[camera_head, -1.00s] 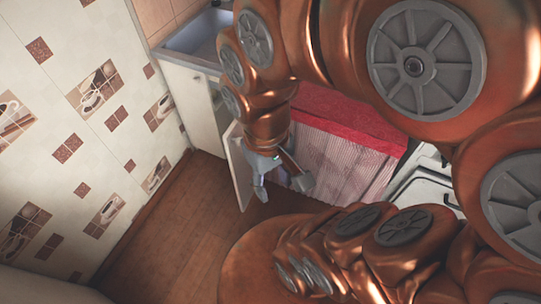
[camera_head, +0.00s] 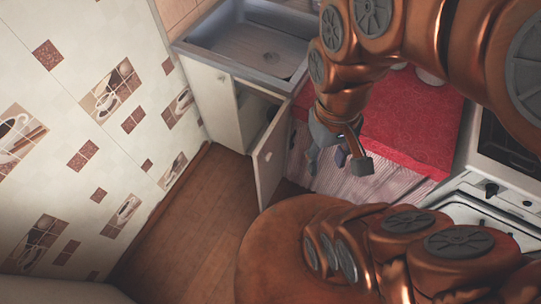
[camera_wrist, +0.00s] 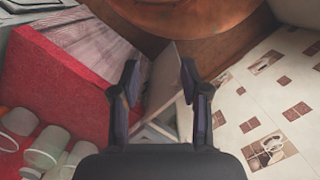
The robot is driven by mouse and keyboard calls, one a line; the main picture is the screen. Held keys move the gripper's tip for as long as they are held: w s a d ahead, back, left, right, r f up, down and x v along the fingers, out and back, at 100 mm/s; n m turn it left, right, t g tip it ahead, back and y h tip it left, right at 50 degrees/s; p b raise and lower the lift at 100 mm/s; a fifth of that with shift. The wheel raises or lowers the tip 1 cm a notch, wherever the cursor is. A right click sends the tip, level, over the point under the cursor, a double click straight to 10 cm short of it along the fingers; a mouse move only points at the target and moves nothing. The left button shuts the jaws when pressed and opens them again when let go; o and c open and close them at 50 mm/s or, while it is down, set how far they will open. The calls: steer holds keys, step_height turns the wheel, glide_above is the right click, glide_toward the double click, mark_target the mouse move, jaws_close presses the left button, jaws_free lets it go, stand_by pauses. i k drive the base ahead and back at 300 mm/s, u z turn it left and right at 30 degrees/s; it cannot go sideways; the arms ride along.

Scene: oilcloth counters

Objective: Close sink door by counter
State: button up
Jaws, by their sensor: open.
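The white sink door (camera_head: 272,150) stands open, swung out from the white sink cabinet (camera_head: 215,105), with a dark opening beside it. A small dark knob shows on its face. My gripper (camera_head: 338,158) is open and empty, to the right of the door in the head view, in front of the counter's striped cloth. In the wrist view, the door (camera_wrist: 164,78) appears edge-on between the two fingers of my gripper (camera_wrist: 159,76), beyond them. I cannot tell whether any finger touches it. The counter with red oilcloth (camera_head: 405,115) is right of the door.
A metal sink (camera_head: 245,50) tops the cabinet. A tiled wall (camera_head: 75,120) is on the left. A white stove (camera_head: 480,205) stands at the right. Cups (camera_wrist: 45,148) sit on the red oilcloth. Brown floor (camera_head: 185,225) is clear before the door.

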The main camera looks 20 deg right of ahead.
mark_target(269, 156)
steer(key=z, duration=0.5)
steer(key=k, duration=1.2)
steer(key=u, duration=1.5)
steer(key=i, duration=0.5)
steer(key=z, duration=0.05)
